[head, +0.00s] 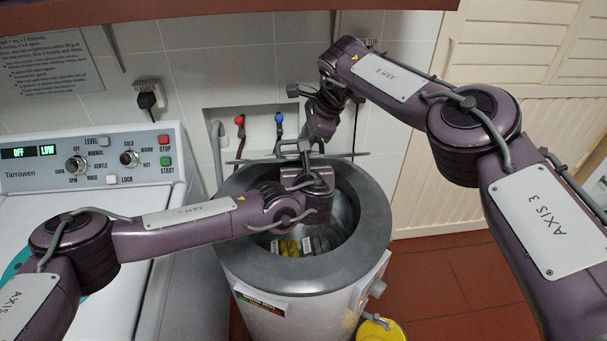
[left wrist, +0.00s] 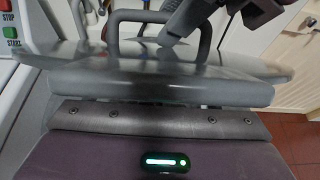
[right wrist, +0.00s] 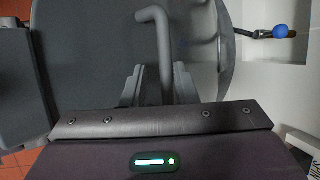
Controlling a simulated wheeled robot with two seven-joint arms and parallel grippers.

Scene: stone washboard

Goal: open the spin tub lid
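The spin tub (head: 275,268) is a grey cylinder with its round mouth uncovered. Its grey lid (head: 262,161) is raised at the back of the mouth and shows nearly edge-on. In the left wrist view the lid (left wrist: 160,92) crosses the picture, with its looped handle (left wrist: 205,32) beyond it. My right gripper (head: 312,145) is at the lid's far side. In the right wrist view, its two fingers (right wrist: 155,86) stand apart on either side of the handle (right wrist: 164,50), with a gap on one side.
Yellow and grey items (head: 290,247) lie inside the tub. The washer (head: 95,215) stands left of it, with red and blue taps (head: 279,118) behind. A yellow bucket (head: 380,329) is on the floor at the front right. A shelf (head: 200,8) hangs above.

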